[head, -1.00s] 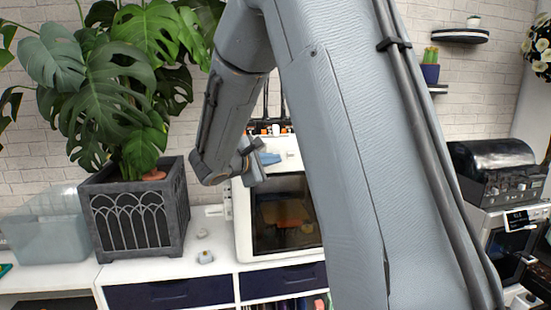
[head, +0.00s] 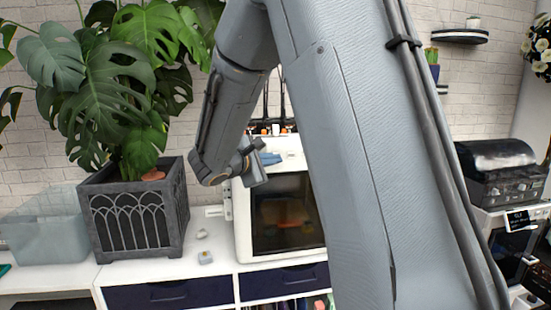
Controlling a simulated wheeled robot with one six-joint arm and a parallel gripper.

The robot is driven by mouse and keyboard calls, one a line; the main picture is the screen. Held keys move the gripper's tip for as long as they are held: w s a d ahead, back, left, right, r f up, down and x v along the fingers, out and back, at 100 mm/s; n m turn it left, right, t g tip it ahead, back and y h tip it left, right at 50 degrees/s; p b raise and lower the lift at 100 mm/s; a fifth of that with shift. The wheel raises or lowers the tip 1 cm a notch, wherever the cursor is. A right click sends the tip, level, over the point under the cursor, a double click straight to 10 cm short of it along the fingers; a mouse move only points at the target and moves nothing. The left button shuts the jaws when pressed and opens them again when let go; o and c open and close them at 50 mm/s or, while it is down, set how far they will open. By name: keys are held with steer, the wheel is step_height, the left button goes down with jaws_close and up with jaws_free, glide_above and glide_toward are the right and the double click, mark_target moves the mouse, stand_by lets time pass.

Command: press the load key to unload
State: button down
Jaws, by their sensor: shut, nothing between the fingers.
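A white machine (head: 244,226) with a dark front window stands on the white cabinet, partly behind my arm. Dim orange and brown shapes show behind its window (head: 283,212). A small blue patch (head: 270,158), which looks like a display, shows on its upper front. My gripper (head: 256,163) is shut and empty at the upper left of the machine's front, just left of the blue patch. I cannot tell whether it touches the machine. The load key cannot be made out; my gripper and arm cover part of that area.
A large plant in a dark grey planter (head: 134,215) stands left of the machine. A translucent bin (head: 45,228) is farther left. Small pale items (head: 205,257) lie on the cabinet top (head: 185,268). A black-topped machine (head: 497,172) stands at the right.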

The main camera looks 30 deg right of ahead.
steer(key=shift+s+a, duration=0.1)
steer(key=shift+s, duration=0.2)
steer(key=s, duration=0.2)
steer(key=s+a, duration=0.1)
steer(key=s, duration=0.1)
steer(key=shift+s+a, duration=0.15)
steer(key=shift+s, duration=0.25)
steer(key=shift+f, duration=0.1)
stand_by(0.7)
